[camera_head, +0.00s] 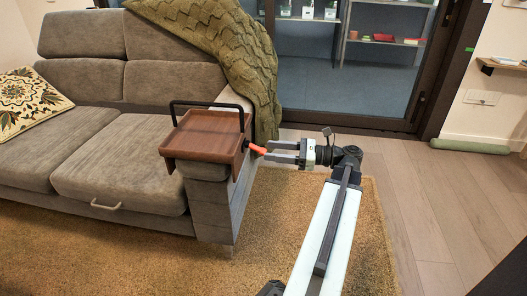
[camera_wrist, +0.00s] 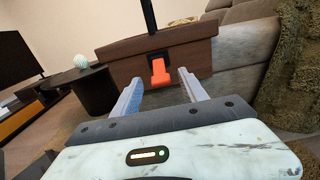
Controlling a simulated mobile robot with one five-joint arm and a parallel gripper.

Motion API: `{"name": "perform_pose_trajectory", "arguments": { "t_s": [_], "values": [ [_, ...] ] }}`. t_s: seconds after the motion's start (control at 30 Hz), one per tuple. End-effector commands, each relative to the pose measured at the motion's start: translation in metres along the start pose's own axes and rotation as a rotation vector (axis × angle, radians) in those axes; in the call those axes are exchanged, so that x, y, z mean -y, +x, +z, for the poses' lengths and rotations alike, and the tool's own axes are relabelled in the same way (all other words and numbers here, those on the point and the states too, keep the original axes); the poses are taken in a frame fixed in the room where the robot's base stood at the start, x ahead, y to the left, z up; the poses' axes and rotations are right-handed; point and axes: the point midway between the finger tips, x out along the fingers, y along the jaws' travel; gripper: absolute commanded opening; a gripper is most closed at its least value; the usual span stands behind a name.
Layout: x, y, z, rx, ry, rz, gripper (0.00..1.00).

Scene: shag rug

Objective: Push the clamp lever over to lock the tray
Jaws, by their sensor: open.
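The brown wooden tray (camera_head: 208,137) with a black handle sits over the sofa's arm in the head view. Its side wall (camera_wrist: 192,50) fills the upper middle of the wrist view. The orange-red clamp lever (camera_head: 257,149) sticks out from the tray's right side. In the wrist view the lever (camera_wrist: 160,72) hangs below a black mount on the tray wall. My gripper (camera_head: 268,151) is open just right of the lever in the head view. In the wrist view its two fingers (camera_wrist: 158,80) are spread to either side of the lever, with gaps on both sides and nothing held.
The grey sofa (camera_head: 120,160) stands at the left, with a green knit throw (camera_head: 225,45) over its back. A shag rug (camera_head: 290,225) covers the floor below my arm. A dark round side table (camera_wrist: 92,90) stands left in the wrist view.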

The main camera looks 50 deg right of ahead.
Motion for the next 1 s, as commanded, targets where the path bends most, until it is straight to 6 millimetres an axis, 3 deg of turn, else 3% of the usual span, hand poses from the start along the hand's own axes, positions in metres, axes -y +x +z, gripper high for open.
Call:
{"name": "perform_pose_trajectory", "arguments": {
  "t_s": [0.2, 0.53, 0.57, 0.73, 1.0],
  "values": [
    [-0.001, 0.035, 0.000, -0.001, -0.001, 0.001, 0.51],
    [0.001, 0.042, -0.001, -0.001, -0.001, -0.002, 0.51],
    [0.001, 0.042, -0.001, -0.001, -0.001, -0.003, 0.48],
    [0.001, 0.041, -0.001, -0.001, -0.001, -0.003, 0.01],
    [0.001, 0.043, -0.012, 0.059, -0.002, -0.004, 0.00]
  ]
}}
